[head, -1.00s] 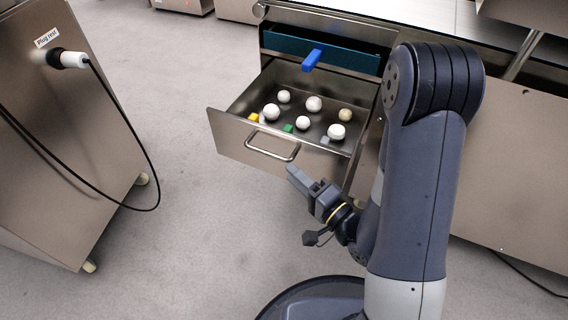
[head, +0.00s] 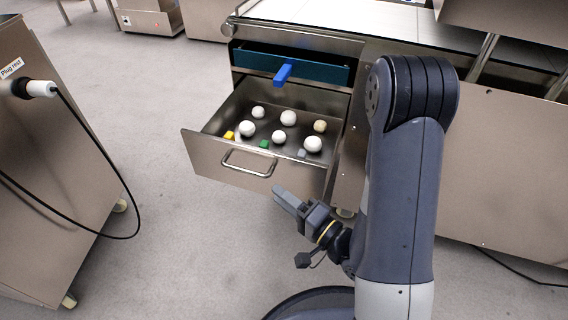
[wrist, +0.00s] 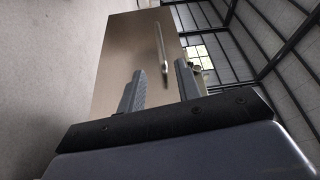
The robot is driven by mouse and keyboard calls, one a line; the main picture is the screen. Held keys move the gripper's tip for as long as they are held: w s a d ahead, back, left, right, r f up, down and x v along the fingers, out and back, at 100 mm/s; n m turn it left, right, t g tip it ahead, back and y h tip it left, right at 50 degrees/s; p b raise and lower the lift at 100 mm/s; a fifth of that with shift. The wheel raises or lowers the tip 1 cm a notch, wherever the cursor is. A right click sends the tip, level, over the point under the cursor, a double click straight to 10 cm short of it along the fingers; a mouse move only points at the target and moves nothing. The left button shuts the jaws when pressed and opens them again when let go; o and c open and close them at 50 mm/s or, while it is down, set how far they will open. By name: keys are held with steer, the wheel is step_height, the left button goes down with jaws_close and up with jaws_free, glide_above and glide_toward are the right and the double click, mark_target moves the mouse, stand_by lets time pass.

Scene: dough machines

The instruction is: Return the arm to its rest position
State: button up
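My gripper (head: 288,200) is in front of the open drawer, below and to the right of its handle, with clear space between them. In the wrist view its two fingers (wrist: 160,90) stand apart with nothing between them. The arm is folded, with its elbow high at the right of the head view. The drawer front (head: 215,160) and its bar handle (head: 248,165) are in the head view; the handle also shows beyond the fingers in the wrist view (wrist: 161,50).
The drawer holds several pale balls (head: 288,118) and small coloured blocks (head: 264,144). Above it is a teal drawer (head: 300,64) with a blue handle (head: 283,74). A metal cabinet (head: 50,190) with a plug (head: 40,89) and hanging black cable stands left. Grey floor between is clear.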

mark_target(250, 171)
steer(key=x, duration=1)
steer(key=shift+w+a+r, duration=0.1)
steer(key=shift+w+a, duration=0.05)
steer(key=shift+a, duration=0.1)
steer(key=shift+w, duration=0.2)
